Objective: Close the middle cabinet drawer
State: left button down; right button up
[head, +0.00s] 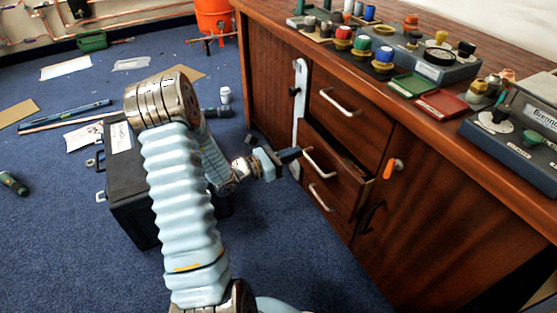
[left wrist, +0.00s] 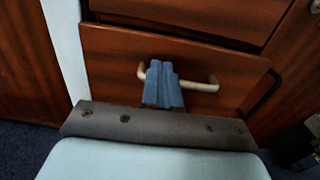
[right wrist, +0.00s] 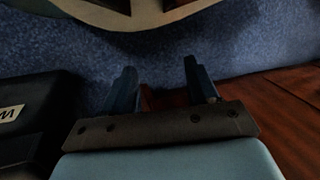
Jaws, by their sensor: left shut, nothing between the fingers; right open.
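The middle drawer (head: 340,180) of the wooden cabinet stands partly out, and a strip of its inside shows behind its front. Its pale bar handle (head: 319,163) is on the front. My left gripper (head: 293,155) is shut and empty at the left end of this handle. In the left wrist view the shut blue fingers (left wrist: 163,86) overlap the handle (left wrist: 205,84) in front of the drawer front (left wrist: 110,70); I cannot tell whether they touch it. My right gripper (right wrist: 164,85) is open and empty in the right wrist view, above the blue carpet.
The top drawer (head: 345,110) looks flush. A white upright strip (head: 299,90) runs left of the drawers. A cabinet door (head: 430,200) with an orange tag (head: 390,168) is at right. A black case (head: 125,190) stands on the carpet behind my left arm.

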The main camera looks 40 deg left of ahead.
aim_at(317, 145)
pick_arm(q)
jog(key=shift+x, duration=2.7)
jog(key=b+x, duration=0.1)
jog(key=x, duration=0.3)
jog(key=shift+w+d+r, duration=0.1)
jog(key=shift+w+d, duration=0.05)
jog(key=shift+w, duration=0.2)
jog(key=shift+r, duration=0.1)
jog(key=shift+w, duration=0.1)
